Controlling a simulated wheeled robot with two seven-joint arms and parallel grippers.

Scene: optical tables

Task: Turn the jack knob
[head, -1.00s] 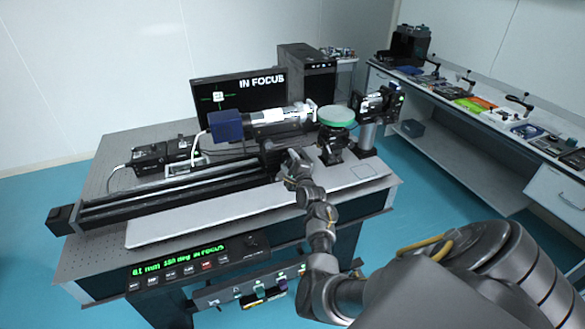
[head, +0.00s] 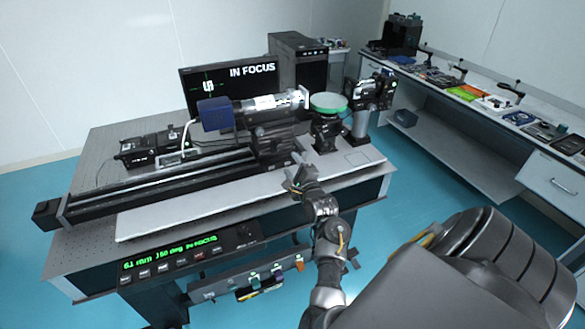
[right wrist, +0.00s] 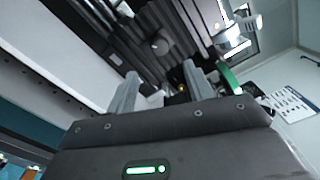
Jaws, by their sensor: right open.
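The jack (head: 326,128) is a black stand under a round green-rimmed plate (head: 328,103), right of centre on the optical table. Its knob is too small to make out in the head view. My right gripper (head: 297,169) is in front of the jack and slightly left of it, above the pale board, with its fingers apart and empty. In the right wrist view its two grey fingers (right wrist: 160,86) point toward dark equipment, with the green rim (right wrist: 231,80) to the right. A small brassy part (right wrist: 182,89) shows between the fingers; I cannot tell whether it is the knob. My left gripper is out of view.
A white and black tube (head: 270,103) with a blue end lies above a long black rail (head: 165,183). A monitor (head: 230,85) reading IN FOCUS stands behind. A post-mounted device (head: 365,100) stands right of the jack. The pale board (head: 210,208) is clear in front.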

